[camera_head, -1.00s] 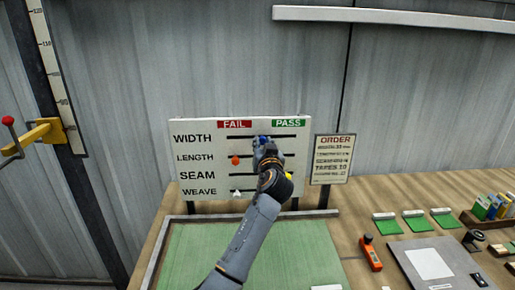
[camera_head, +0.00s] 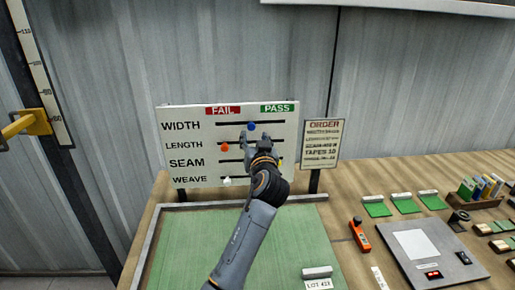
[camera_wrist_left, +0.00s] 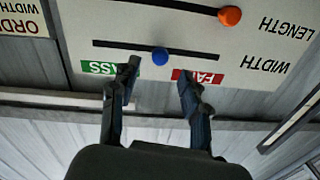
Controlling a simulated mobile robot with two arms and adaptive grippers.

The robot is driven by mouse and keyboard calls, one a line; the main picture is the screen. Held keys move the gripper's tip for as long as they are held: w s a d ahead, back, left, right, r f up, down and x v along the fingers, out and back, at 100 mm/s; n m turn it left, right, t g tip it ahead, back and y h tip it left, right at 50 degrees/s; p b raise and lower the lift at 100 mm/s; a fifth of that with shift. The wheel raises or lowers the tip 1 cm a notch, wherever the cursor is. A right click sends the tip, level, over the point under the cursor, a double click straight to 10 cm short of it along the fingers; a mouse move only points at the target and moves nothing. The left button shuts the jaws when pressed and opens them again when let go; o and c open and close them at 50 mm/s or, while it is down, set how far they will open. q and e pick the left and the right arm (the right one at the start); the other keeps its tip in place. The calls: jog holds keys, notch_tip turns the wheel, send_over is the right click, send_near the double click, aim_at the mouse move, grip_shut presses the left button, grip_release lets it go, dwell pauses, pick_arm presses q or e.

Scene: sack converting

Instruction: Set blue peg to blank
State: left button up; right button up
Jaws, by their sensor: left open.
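The white status board (camera_head: 185,112) stands upright at the back of the bench, with a red FAIL label on the left and a green PASS label on the right. The blue peg (camera_head: 251,126) sits near the middle of the WIDTH slot, between the two labels. It also shows in the left wrist view (camera_wrist_left: 160,56), where the picture is upside down. My left gripper (camera_head: 255,141) is open and empty, just below the blue peg in the head view. In the wrist view its fingertips (camera_wrist_left: 159,73) are spread either side of the peg's line, apart from it. My right gripper is not in view.
An orange peg (camera_head: 225,147) is in the LENGTH slot and a white peg (camera_head: 227,181) in the WEAVE slot. My arm partly hides the SEAM slot. An ORDER sign (camera_head: 322,142) stands to the right. A green mat (camera_head: 185,245) lies in front.

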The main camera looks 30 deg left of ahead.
pick_arm(q)
jog(key=v, duration=0.6)
dwell(0.4)
